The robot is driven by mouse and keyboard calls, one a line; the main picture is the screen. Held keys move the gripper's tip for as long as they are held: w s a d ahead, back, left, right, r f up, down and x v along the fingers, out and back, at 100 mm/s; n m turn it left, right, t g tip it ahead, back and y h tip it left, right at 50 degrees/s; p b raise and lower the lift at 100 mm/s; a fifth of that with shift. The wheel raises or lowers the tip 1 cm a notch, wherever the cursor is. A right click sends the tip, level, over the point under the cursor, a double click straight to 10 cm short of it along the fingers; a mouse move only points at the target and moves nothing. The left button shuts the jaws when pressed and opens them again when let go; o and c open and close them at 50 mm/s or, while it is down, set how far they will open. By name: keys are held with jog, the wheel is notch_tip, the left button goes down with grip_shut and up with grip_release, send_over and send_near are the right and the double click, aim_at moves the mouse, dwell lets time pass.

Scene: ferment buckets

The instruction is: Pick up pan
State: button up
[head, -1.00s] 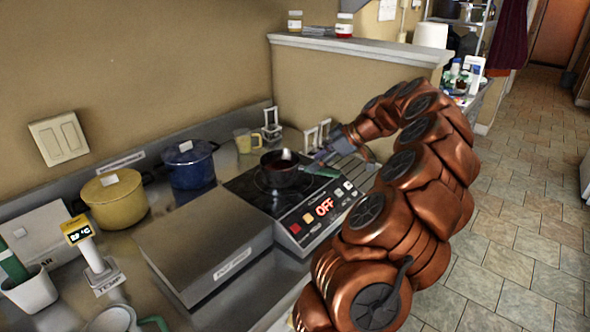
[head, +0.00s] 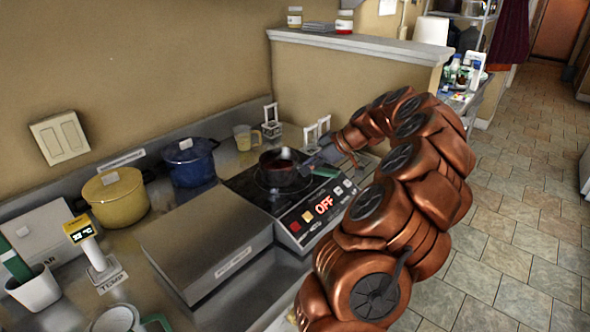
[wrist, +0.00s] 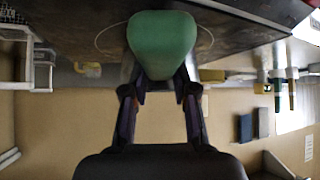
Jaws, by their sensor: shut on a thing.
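The dark pan (head: 282,172) stands on the black cooktop (head: 246,184), with its green handle (head: 326,172) pointing right. My gripper (head: 310,165) is at the handle, reaching in from the right. In the wrist view, the green handle (wrist: 162,45) fills the space between the two fingers of my gripper (wrist: 160,84), which is shut on it. I cannot tell any gap between the pan and the cooktop.
The cooktop's front panel (head: 315,214) shows a red OFF. A yellow pot (head: 117,203) and a blue pot (head: 189,168) stand to the left, behind a closed grey box (head: 205,240). A yellow mug (head: 245,138) and a low wall (head: 350,50) are behind the cooktop.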

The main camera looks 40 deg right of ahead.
aim_at(296, 166)
jog(key=shift+w+d, duration=0.1)
grip_shut()
jog(key=shift+d+f, duration=0.1)
jog(key=shift+f, duration=0.15)
jog(key=shift+w+d+r+b, duration=0.25)
jog(key=shift+r+b, duration=0.15)
jog(key=shift+r, duration=0.35)
jog(key=shift+w+d+r+b, duration=0.1)
jog(key=shift+d+r+b, duration=0.1)
jog(key=shift+r+b, duration=0.35)
jog(key=shift+s+a+r, duration=0.35)
jog(key=shift+a, duration=0.15)
jog(key=shift+s+a+r, duration=0.35)
jog(key=shift+a, duration=0.15)
jog(key=s+a+r+b, duration=0.1)
jog(key=s+a+b, duration=0.3)
jog(key=s+a, duration=0.3)
jog(key=a, duration=0.4)
jog(key=shift+s, duration=0.3)
